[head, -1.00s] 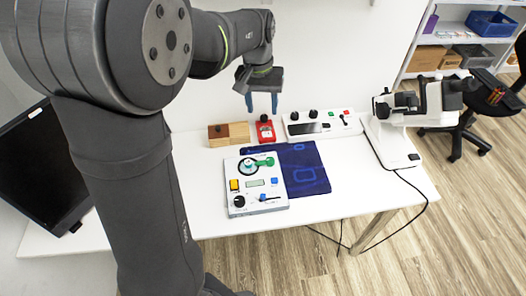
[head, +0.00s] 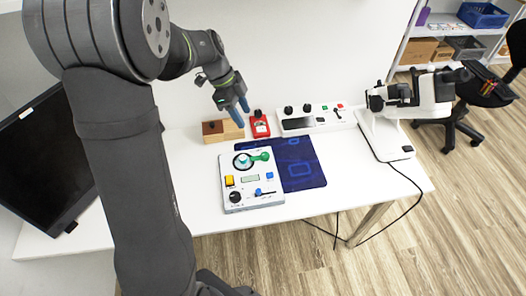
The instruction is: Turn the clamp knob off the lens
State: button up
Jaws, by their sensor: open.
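A white control panel (head: 262,192) lies on the table. At its top is a round, dark-rimmed disc (head: 243,162), which may be the lens. A green knob-like piece (head: 262,156) reaches from the disc to the right. I cannot tell whether it presses on the disc. My gripper (head: 243,116) has blue fingers, points down and to the right, and is open and empty. It hangs in the air behind the panel, above the wooden block and the red box, apart from the green piece.
A dark blue mat (head: 306,176) lies to the right. A white optical instrument (head: 387,137) with a cable stands farther right. The table front is clear.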

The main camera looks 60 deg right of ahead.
jog(key=m, duration=0.1)
send_near(264, 154)
jog(key=x, duration=0.9)
jog(key=shift+r, duration=0.1)
jog(key=c, duration=1)
jog(key=shift+o, duration=0.2)
